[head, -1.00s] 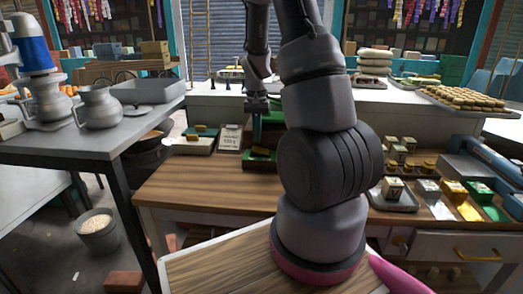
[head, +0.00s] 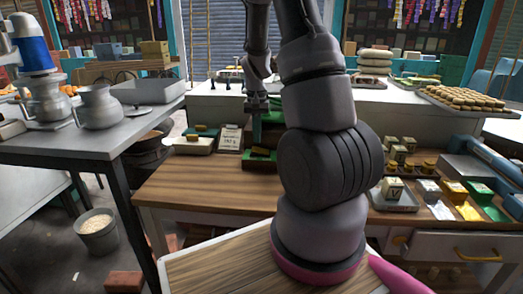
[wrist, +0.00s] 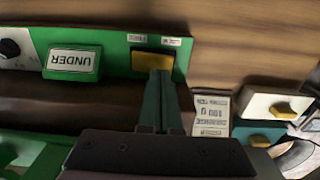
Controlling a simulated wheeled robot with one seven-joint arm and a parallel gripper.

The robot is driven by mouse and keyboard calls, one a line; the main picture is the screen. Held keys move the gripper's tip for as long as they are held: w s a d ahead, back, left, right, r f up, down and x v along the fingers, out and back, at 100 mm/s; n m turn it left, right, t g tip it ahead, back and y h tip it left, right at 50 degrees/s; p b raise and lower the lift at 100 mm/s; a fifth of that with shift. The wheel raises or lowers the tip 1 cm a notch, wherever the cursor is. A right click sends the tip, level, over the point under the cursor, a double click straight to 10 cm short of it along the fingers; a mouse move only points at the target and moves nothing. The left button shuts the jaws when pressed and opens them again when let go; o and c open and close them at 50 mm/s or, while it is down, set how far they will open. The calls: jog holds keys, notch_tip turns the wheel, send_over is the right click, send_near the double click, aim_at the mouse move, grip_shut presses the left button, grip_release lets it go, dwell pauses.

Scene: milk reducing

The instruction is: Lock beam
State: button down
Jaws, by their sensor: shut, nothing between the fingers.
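A green panel (wrist: 115,54) with an UNDER plate (wrist: 72,62) and a yellow block-like lever (wrist: 153,62) shows in the wrist view. In the head view, the green device (head: 257,165) stands on the wooden counter, with a small yellow part on its base. My gripper (head: 257,104) points down above it. In the wrist view, my gripper's fingers (wrist: 160,76) are shut together and empty. Their tips overlap the lower edge of the yellow lever; I cannot tell whether they touch it. No beam can be clearly made out; my arm hides part of the device.
A card (head: 230,138) stands left of the device, beside small blocks with yellow knobs (wrist: 290,108). A tray (head: 397,203) with small boxes is to the right. Bare wooden counter (head: 205,186) lies in front. Metal pots (head: 98,107) stand on the left table.

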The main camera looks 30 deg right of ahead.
jog(key=shift+f, duration=1.45)
dwell(0.5)
jog(key=shift+r, duration=3.5)
notch_tip(320, 180, up, 17)
jog(key=n+t+y, duration=0.1)
jog(key=t, duration=0.3)
send_over(256, 149)
jog(key=s+a, duration=0.7)
jog(key=s+a+r+t, duration=0.1)
jog(key=s+a+r, duration=0.2)
jog(key=s, duration=0.3)
jog(key=s+a+r+n+t+y, duration=0.1)
jog(key=s+a+r+t, duration=0.1)
jog(key=s+r, duration=0.2)
jog(key=shift+s+a+n, duration=0.3)
jog(key=shift+s+a, duration=0.1)
jog(key=shift+s, duration=0.75)
